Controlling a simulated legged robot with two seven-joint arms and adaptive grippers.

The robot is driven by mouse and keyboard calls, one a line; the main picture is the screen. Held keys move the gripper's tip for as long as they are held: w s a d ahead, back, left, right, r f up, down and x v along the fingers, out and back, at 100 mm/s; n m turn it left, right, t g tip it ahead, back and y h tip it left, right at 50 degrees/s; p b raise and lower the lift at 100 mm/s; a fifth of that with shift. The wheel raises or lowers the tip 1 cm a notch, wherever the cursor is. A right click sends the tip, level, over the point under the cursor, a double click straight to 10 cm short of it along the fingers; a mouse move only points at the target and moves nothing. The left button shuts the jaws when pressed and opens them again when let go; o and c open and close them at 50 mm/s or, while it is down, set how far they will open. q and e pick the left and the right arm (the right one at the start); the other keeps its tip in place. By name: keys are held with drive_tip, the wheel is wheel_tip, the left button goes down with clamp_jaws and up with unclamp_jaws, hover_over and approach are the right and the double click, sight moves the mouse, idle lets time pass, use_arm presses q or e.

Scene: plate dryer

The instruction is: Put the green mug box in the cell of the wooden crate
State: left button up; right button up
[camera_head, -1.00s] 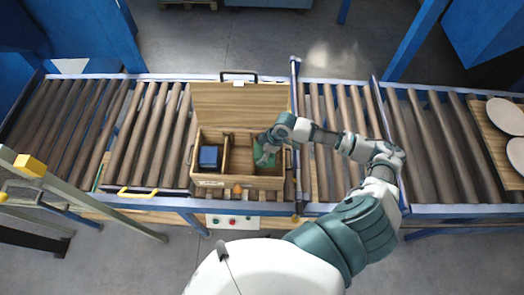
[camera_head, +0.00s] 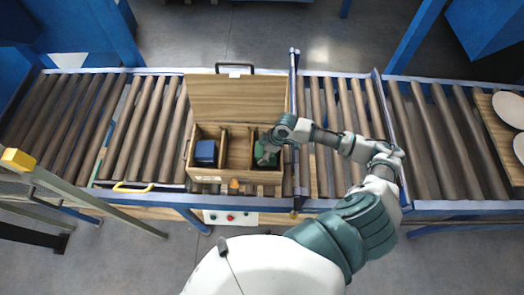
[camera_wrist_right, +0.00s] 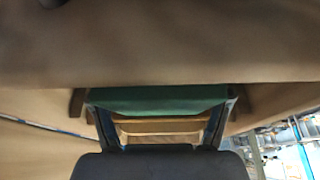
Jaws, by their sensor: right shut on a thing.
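The wooden crate (camera_head: 239,147) stands on the roller conveyor with its lid raised at the back. A blue box (camera_head: 206,152) sits in its left cell, and the middle cell looks empty. The green mug box (camera_head: 262,143) is at the right cell, partly hidden by my right gripper (camera_head: 265,157). My right gripper is shut on the green box, which also shows between the fingers in the right wrist view (camera_wrist_right: 158,98). The box appears inside the right cell; whether it touches the floor of the cell cannot be told. My left gripper is not in view.
A blue post (camera_head: 295,120) stands just right of the crate. Bare rollers (camera_head: 150,130) lie left of the crate. White plates (camera_head: 509,108) lie on a wooden board at the far right. A yellow handle (camera_head: 132,188) is at the conveyor's front edge.

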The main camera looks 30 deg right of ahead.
drive_tip(key=shift+d, duration=0.2)
drive_tip(key=o, duration=1.7)
drive_tip(key=shift+d, duration=0.3)
drive_tip(key=shift+f, duration=0.1)
drive_tip(key=shift+a, duration=0.3)
drive_tip(key=shift+r, duration=0.4)
drive_tip(key=shift+v, duration=5.65)
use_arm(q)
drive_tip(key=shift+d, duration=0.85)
